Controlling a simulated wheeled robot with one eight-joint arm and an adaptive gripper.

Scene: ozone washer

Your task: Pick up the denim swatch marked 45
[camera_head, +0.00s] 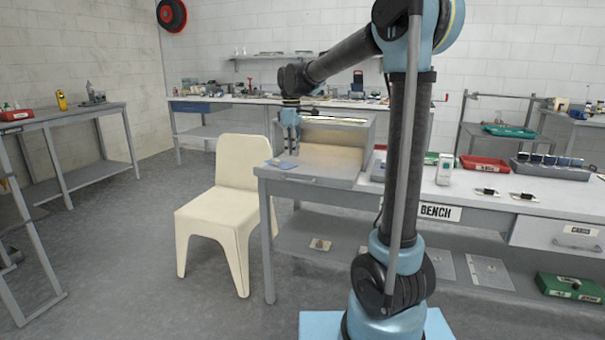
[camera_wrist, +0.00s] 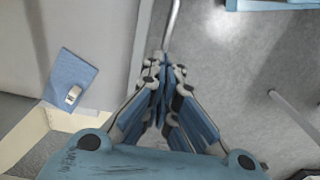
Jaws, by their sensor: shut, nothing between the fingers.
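A blue denim swatch (camera_head: 288,165) with a small pale tag lies flat on the left end of the grey bench (camera_head: 312,182). It also shows at the left of the wrist view (camera_wrist: 62,72); the marking on its tag is too small to read. My gripper (camera_head: 291,150) points down near the swatch in the head view. In the wrist view my gripper (camera_wrist: 164,62) has its blue fingers shut with nothing between them. It sits to the right of the swatch, apart from it, near the bench edge and the floor.
An open-fronted box (camera_head: 337,130) with a beige inside stands on the bench behind the swatch. A cream chair (camera_head: 232,195) stands left of the bench end. A red tray (camera_head: 484,163) and a grey rack (camera_head: 550,171) are farther right.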

